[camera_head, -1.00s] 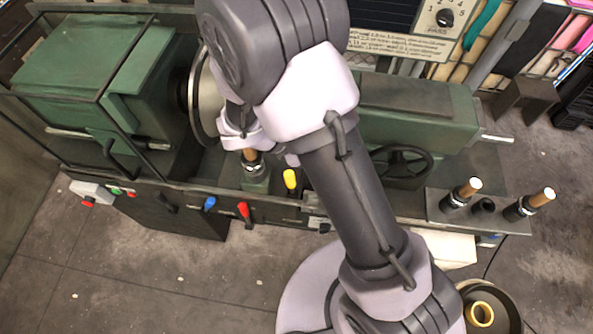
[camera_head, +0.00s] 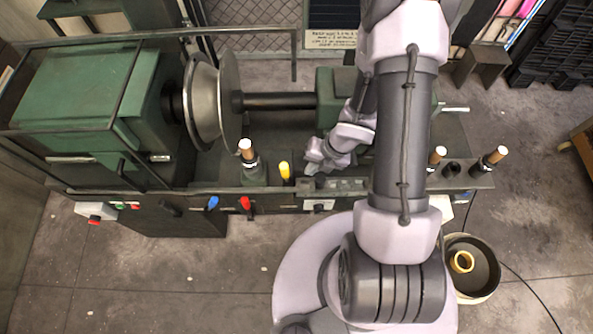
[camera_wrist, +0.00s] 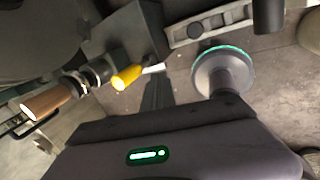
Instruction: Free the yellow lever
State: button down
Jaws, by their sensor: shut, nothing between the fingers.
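The yellow lever (camera_head: 284,170) stands on the front of the green lathe, just right of a wooden-handled tool (camera_head: 246,152) held upright in a post. In the wrist view the lever (camera_wrist: 127,77) points toward the lower left, with a pale shaft at its base, and the wooden handle (camera_wrist: 47,101) lies farther left. My gripper (camera_head: 311,166) is to the right of the lever in the head view. Its dark fingers (camera_wrist: 157,90) are shut and empty, just right of the lever in the wrist view. I cannot tell whether they touch it.
A metal bowl (camera_head: 203,98) is mounted on the lathe at the left. A blue lever (camera_head: 212,202) and a red lever (camera_head: 245,203) stick out in front. Spare wooden-handled tools (camera_head: 489,160) stand on the right. A round bin (camera_head: 472,270) sits on the floor.

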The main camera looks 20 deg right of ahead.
aim_at(281, 168)
jog(key=shift+w+a+f, duration=0.25)
jog(key=shift+w+a, duration=0.1)
jog(key=shift+a, duration=0.3)
jog(key=shift+w+a+f, duration=0.2)
jog(key=shift+w+a, duration=0.15)
jog(key=shift+a, duration=0.3)
jog(key=shift+w+a+f, duration=0.25)
jog(key=shift+w+a, duration=0.1)
jog(key=shift+a, duration=0.3)
jog(key=shift+h, duration=0.7)
jog(key=a, duration=0.2)
jog(key=w+a, duration=0.1)
jog(key=a, duration=0.1)
jog(key=shift+w+a+r, duration=0.15)
jog(key=shift+w+a, duration=0.05)
jog(key=shift+a, duration=0.1)
jog(key=shift+d, duration=0.15)
jog(key=shift+r, duration=0.1)
